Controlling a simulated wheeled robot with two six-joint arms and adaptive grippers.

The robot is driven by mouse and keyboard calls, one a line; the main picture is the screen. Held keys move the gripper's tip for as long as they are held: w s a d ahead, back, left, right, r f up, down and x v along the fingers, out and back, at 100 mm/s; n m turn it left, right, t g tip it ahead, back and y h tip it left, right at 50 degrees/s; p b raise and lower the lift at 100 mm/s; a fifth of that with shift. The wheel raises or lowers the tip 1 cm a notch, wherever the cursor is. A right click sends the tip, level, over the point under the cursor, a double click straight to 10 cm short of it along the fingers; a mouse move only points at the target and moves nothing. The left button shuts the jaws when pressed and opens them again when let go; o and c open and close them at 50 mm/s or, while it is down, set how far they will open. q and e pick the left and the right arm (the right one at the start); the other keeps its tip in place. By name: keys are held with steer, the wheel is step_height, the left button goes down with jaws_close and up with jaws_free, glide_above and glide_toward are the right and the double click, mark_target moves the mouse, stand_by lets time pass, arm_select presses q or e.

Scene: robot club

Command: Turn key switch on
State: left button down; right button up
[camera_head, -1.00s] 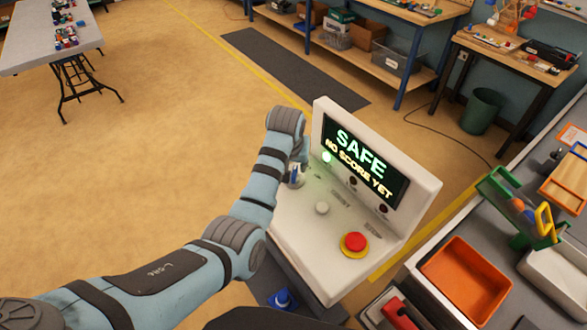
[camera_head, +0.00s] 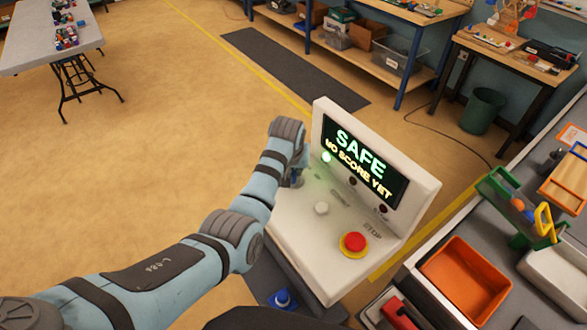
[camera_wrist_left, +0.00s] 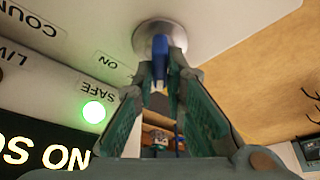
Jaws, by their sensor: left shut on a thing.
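The white console (camera_head: 310,235) stands in the middle of the head view. Its screen (camera_head: 368,155) reads SAFE in green above a smaller yellow line. The key switch shows in the left wrist view as a round silver collar (camera_wrist_left: 172,35) with a blue key (camera_wrist_left: 160,50). An ON label and a SAFE label are beside it. My left gripper (camera_wrist_left: 160,82) is shut on the blue key; in the head view the gripper (camera_head: 296,178) is partly hidden behind my wrist. A green light (camera_wrist_left: 94,112) is lit near the SAFE label. My right gripper is out of view.
A red button on a yellow base (camera_head: 353,244) and a pale round knob (camera_head: 321,208) sit on the console's top. A bench with an orange tray (camera_head: 463,281) stands to the right. Open floor (camera_head: 150,150) lies to the left.

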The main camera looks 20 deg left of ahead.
arm_select(q)
steer(key=m+h, duration=0.1)
steer(key=m, duration=0.3)
steer(key=shift+a+m+h, duration=0.15)
steer(key=shift+m+h, duration=0.15)
steer(key=shift+h, duration=0.1)
steer(key=m+g+h, duration=0.1)
steer(key=m, duration=0.2)
steer(key=shift+w+m, duration=0.1)
steer(key=shift+m, duration=0.2)
steer(key=shift+a+f+m+h+b, duration=0.1)
steer(key=shift+m+h+b, duration=0.3)
steer(key=shift+m, duration=0.5)
steer(key=m+b, duration=0.1)
steer(key=b, duration=0.1)
steer(key=m+g+b, duration=0.1)
steer(key=b, duration=0.1)
steer(key=m+h+b, duration=0.1)
steer(key=m+b, duration=0.1)
steer(key=shift+w+f+g, duration=0.2)
steer(key=shift+f+g, duration=0.1)
steer(key=shift+g, duration=0.1)
steer(key=m+b, duration=0.2)
steer(key=b, duration=0.6)
steer(key=shift+r+g, duration=0.15)
steer(key=shift+g, duration=0.15)
steer(key=shift+s+r+m+b, duration=0.1)
steer(key=shift+r+m+b, duration=0.15)
steer(key=shift+m+b, duration=0.1)
